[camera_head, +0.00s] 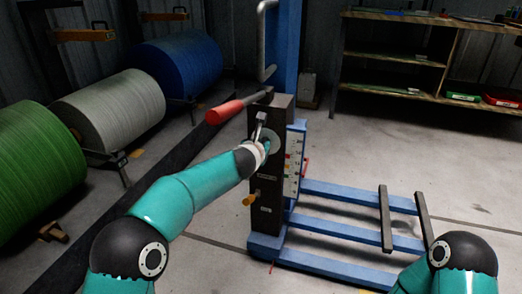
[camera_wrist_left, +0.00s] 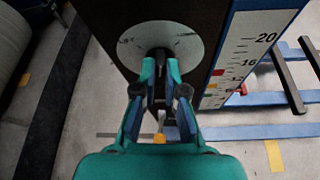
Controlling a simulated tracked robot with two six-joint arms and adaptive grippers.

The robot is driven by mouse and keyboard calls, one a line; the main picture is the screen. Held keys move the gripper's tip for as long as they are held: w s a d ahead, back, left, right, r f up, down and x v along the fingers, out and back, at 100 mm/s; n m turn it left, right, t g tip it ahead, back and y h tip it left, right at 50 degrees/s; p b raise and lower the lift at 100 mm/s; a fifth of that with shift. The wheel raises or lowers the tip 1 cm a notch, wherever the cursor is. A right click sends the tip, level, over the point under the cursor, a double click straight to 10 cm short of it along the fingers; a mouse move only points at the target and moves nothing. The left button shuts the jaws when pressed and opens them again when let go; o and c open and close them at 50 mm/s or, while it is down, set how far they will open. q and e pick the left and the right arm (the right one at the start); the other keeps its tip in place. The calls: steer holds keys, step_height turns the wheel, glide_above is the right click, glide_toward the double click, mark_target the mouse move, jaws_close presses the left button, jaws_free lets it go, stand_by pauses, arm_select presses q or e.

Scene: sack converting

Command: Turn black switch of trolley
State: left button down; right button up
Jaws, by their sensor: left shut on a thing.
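The trolley has a dark upright box (camera_head: 267,185) on a blue frame (camera_head: 350,230). A round grey plate (camera_head: 274,138) is on the box face and fills the top of the left wrist view (camera_wrist_left: 185,42). The black switch (camera_wrist_left: 158,53) sits at the plate's centre, mostly hidden by my fingers. My left gripper (camera_wrist_left: 160,68) is shut on the black switch, one finger on each side. In the head view my left arm reaches the plate from the lower left. My right arm shows at the lower right, but its gripper is out of view.
A red-handled lever (camera_head: 225,111) sticks out left above my left wrist. A yellow-tipped lever (camera_head: 249,200) lies below it. A numbered scale (camera_head: 293,165) is on the box's right side. Large rolls (camera_head: 112,110) stand at left, shelves (camera_head: 395,80) at back right. The floor at right is clear.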

arm_select(q)
steer(key=shift+s+d+f+m+t+y, duration=0.2)
steer(key=shift+m+y, duration=0.25)
steer(key=shift+m, duration=0.35)
steer(key=shift+w+a+f+m+t+y, duration=0.15)
steer(key=shift+m+t+y, duration=0.25)
steer(key=shift+m, duration=0.4)
steer(key=shift+s+d+f+m+t+y, duration=0.1)
steer(key=shift+d+m+t+y, duration=0.1)
steer(key=shift+m+y, duration=0.45)
steer(key=shift+m, duration=0.25)
steer(key=c, duration=1.2)
jaws_free()
steer(key=shift+c, duration=0.2)
steer(key=shift+r, duration=0.25)
steer(key=v, duration=1.1)
steer(key=shift+s, duration=0.4)
